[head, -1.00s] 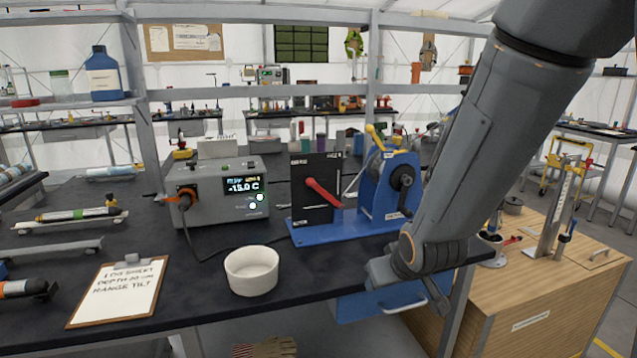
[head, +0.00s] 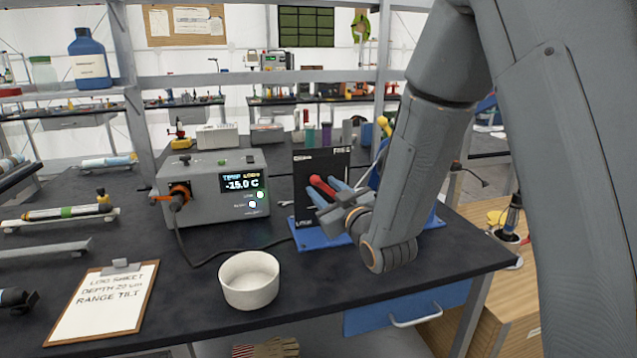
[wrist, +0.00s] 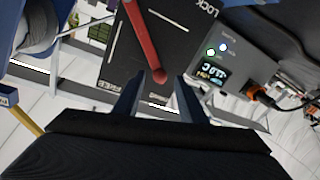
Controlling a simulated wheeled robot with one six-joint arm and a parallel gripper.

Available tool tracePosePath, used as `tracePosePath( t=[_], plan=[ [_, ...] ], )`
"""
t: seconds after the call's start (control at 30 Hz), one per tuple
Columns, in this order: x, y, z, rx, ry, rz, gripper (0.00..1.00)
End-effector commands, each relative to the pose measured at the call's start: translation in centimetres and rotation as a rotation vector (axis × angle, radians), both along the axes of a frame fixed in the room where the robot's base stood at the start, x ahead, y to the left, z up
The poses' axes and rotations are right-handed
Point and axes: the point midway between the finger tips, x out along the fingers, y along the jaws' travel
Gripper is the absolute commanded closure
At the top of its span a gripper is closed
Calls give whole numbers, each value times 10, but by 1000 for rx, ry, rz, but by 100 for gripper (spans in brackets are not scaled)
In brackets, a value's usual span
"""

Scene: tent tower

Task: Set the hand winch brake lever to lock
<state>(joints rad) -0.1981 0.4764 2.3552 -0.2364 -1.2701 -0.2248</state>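The red brake lever (head: 321,186) of the hand winch stands out in front of a black panel (head: 306,163) on a blue base (head: 310,240). In the wrist view the lever (wrist: 145,38) runs from the top edge down to its rounded end. The word LOCK is printed on the panel (wrist: 112,55) to the right of the lever. My gripper (head: 329,191) is at the lever in the head view. In the wrist view my gripper (wrist: 158,88) is open, with the lever's end between or just beyond the fingertips; contact cannot be told. My arm hides most of the winch drum.
A grey control box (head: 215,195) with a temperature display stands left of the panel. A white bowl (head: 249,281) and a clipboard (head: 103,302) are near the bench's front edge. Bare bench top lies between the bowl and the clipboard.

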Motion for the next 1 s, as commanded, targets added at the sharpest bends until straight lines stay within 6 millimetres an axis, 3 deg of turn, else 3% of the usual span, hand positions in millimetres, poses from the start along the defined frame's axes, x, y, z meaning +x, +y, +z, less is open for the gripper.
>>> tracePosePath(
  t=[0.27,0.6,0.83,1.0],
  plan=[
    [28,14,0,0,1,2,62],
    [32,16,0,0,2,2,62],
    [32,16,0,0,2,2,100],
    [32,15,-1,-1,2,1,100]
  ],
)
